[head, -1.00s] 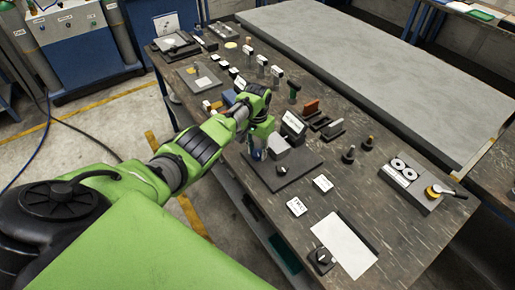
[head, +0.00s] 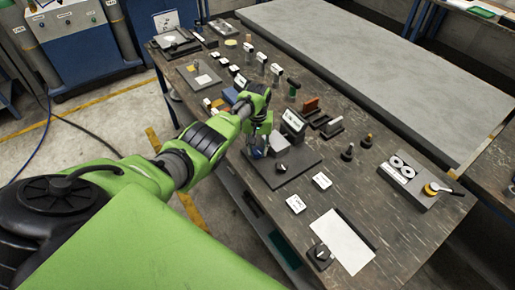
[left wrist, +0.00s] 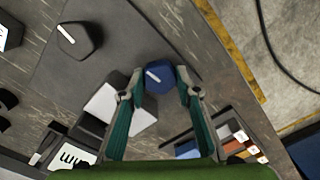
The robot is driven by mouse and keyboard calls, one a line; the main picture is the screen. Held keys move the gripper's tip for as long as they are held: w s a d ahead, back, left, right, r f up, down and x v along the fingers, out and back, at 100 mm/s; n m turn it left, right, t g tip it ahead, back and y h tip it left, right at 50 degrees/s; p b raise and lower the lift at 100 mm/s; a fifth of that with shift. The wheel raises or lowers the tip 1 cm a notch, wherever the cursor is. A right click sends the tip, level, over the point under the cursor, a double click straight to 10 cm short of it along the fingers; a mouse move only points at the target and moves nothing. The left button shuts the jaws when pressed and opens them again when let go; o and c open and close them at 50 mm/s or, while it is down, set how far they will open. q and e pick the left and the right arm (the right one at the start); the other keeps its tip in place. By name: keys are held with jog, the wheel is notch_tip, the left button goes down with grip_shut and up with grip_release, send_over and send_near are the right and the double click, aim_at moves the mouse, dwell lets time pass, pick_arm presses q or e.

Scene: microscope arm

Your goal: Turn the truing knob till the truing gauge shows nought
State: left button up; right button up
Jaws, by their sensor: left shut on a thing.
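My left gripper (head: 258,148) reaches down to the near-left side of a dark plate (head: 307,160) on the bench. In the left wrist view its fingertips (left wrist: 160,92) are shut on the sides of a blue knob (left wrist: 157,77) with a white pointer line. A black knob (left wrist: 80,39) with a white line stands apart on the same plate, and it also shows in the head view (head: 282,168). A dark box with a white face (head: 293,121) stands behind the plate and may be the gauge; its reading is too small to tell. My right gripper is not in view.
White cards (head: 321,181) and a white sheet (head: 342,242) lie nearer on the bench. Several small stands and tools line the back. A two-disc block (head: 404,168) is at the right.

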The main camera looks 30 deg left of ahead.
aim_at(258, 150)
pick_arm(q)
jog(key=o, duration=1.1)
jog(key=shift+r, duration=0.15)
notch_tip(258, 150, up, 12)
jog(key=shift+f, duration=0.2)
